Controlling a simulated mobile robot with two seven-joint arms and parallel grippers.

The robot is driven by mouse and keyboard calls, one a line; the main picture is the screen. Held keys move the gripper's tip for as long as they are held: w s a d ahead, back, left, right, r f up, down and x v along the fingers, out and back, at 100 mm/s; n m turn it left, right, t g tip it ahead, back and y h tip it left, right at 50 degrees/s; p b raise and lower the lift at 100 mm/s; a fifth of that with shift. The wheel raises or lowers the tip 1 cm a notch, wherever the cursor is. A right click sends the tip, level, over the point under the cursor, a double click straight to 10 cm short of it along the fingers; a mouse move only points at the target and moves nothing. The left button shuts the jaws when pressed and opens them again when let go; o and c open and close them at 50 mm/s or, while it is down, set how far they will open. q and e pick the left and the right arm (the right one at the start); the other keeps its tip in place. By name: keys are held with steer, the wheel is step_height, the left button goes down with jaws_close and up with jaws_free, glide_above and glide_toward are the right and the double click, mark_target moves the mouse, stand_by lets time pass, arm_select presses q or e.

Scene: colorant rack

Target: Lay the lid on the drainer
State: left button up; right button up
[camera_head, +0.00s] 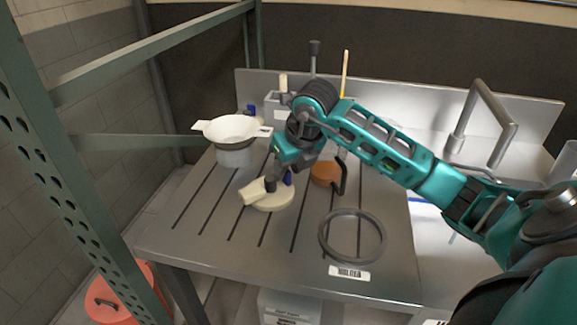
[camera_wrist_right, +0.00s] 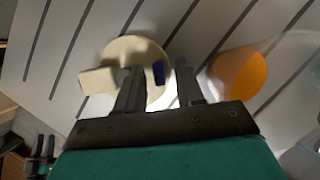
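A cream round lid-like disc (camera_head: 275,199) with a pale tab (camera_head: 252,191) on its left appears to lie on the slotted steel drainer (camera_head: 215,215). A small blue piece (camera_head: 288,177) shows above it. My right gripper (camera_head: 279,182) is right over the disc, pointing down. In the right wrist view its fingers (camera_wrist_right: 158,88) stand apart, with the blue piece and part of the disc (camera_wrist_right: 135,50) between them. I cannot tell whether they touch the disc. What seems to be my left gripper (camera_wrist_right: 40,148) shows small at that view's lower left, its prongs apart and empty.
A white two-handled strainer or bowl (camera_head: 232,128) sits on a grey pot at the back left. An orange-brown disc (camera_head: 323,173) is right of the gripper. A grey ring (camera_head: 352,236) lies near the front edge. A tap (camera_head: 490,120) stands at the right. The front-left drainer is clear.

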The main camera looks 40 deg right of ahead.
steer(key=v, duration=1.2)
steer(key=shift+p, duration=0.3)
